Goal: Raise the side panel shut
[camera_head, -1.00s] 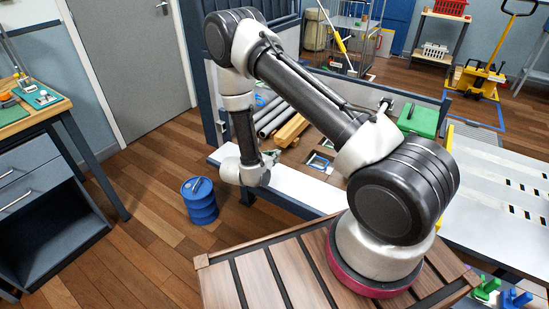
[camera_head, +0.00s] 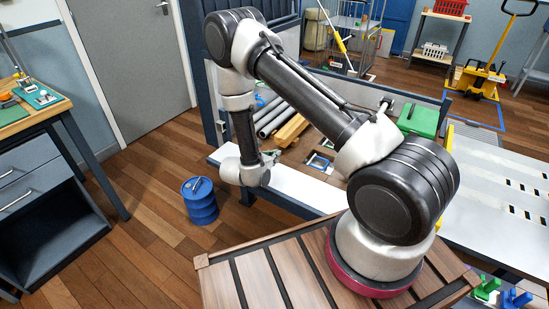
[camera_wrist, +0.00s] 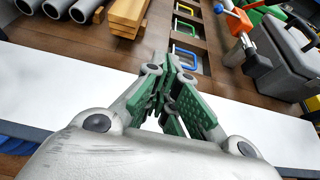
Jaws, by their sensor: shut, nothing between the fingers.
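The side panel (camera_head: 288,190) looks like a long pale flat board, lying roughly level along the near side of a wooden-floored bed. In the wrist view the panel (camera_wrist: 52,88) crosses the picture as a wide white band with a dark edge on its near side. My gripper (camera_wrist: 167,68) has green fingers, shut and empty, and they reach over the panel towards the bed. I cannot tell whether they touch it. In the head view my wrist stands at the panel's left part, and my arm hides some of the panel and most of the gripper.
The bed holds grey pipes (camera_head: 272,115), wooden beams (camera_head: 291,131) and a green case (camera_head: 419,120). A grey toolbox (camera_wrist: 285,58) sits at the right in the wrist view. A blue drum (camera_head: 199,201) stands on the floor near my wrist. A workbench (camera_head: 40,112) is at left.

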